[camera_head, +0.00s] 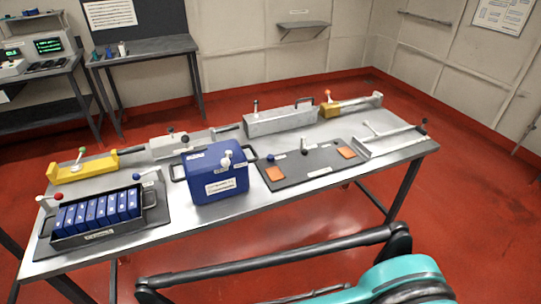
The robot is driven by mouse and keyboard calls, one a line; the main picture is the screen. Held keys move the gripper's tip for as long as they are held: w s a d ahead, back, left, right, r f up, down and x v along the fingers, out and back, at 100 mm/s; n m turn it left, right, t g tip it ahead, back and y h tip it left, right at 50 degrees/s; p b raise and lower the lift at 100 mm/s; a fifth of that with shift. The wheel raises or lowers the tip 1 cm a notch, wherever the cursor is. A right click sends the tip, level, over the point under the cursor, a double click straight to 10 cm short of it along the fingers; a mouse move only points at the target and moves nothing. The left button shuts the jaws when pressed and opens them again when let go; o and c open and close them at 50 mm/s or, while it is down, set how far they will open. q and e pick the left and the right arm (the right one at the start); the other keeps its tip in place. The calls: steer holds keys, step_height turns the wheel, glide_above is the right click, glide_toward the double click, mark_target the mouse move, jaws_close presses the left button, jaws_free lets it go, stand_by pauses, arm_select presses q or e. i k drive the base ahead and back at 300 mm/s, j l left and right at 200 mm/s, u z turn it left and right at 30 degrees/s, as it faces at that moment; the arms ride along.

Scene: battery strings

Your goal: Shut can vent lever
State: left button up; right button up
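A blue can (212,178) with a white label stands near the middle of the metal table (240,208). Dark side handles flank it. A small white lever (226,160) with a rounded knob stands up at the can's top front right; I cannot tell whether it is in its open or shut position. Neither of my grippers shows in the head view. A dark bar and a teal part of my own body cross the bottom right, in front of the table and apart from the can.
Left of the can is a black tray (97,237) of blue cells with red- and blue-knobbed levers. Right is a dark board (312,179) with orange pads. Yellow and grey lever fixtures line the back. Bare table remains along the front edge.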

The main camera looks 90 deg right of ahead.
mark_target(225, 162)
steer(key=z, duration=2.85)
steer(key=l, duration=0.9)
steer(key=i+z, duration=0.05)
